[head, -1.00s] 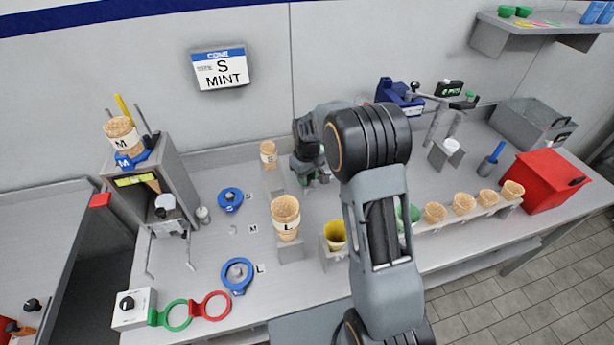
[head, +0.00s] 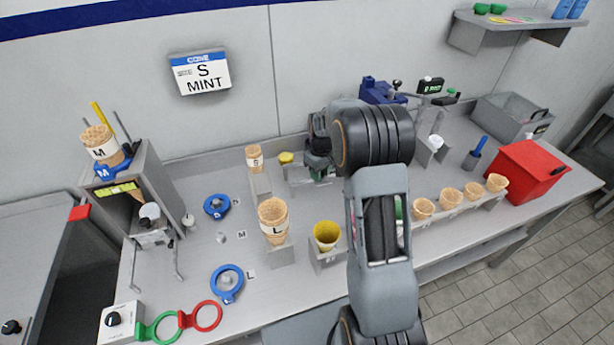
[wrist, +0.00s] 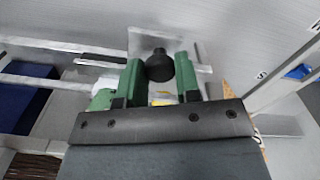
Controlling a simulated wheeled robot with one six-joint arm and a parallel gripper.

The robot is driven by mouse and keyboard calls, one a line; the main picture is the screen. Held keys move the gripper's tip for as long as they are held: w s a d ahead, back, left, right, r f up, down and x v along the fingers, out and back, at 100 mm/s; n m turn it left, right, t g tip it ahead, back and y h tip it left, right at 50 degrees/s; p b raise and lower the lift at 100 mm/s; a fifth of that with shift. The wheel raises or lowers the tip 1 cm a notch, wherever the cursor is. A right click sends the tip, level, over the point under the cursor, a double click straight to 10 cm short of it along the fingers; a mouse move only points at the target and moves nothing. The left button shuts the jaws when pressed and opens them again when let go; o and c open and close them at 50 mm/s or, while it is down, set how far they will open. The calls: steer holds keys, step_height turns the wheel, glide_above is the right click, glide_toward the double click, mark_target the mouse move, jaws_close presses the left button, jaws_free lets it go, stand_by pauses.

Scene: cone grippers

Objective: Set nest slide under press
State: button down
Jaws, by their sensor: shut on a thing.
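My gripper (head: 318,172) is at the back middle of the bench, partly hidden by my arm in the head view. In the wrist view its green fingers (wrist: 158,82) are shut on a black round knob (wrist: 158,65). A pale grey plate (wrist: 143,40) shows behind the knob; I cannot tell whether it is the nest slide. In the head view a low grey part (head: 299,174) with a small yellow piece (head: 286,158) lies just left of my gripper. I cannot tell for sure which fixture is the press; a blue device (head: 380,90) stands behind my arm.
An S cone (head: 254,157), an L cone (head: 273,217) and a yellow cup (head: 326,234) stand in grey holders left of my arm. Several plain cones (head: 450,198) and a red box (head: 527,170) are right. A grey stand (head: 165,185) with an M cone (head: 98,145) is left.

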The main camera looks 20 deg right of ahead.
steer(key=shift+d, duration=0.1)
steer(key=c, duration=0.8)
jaws_free()
step_height(320, 180, up, 14)
steer(key=b, duration=0.1)
steer(key=shift+f, duration=0.1)
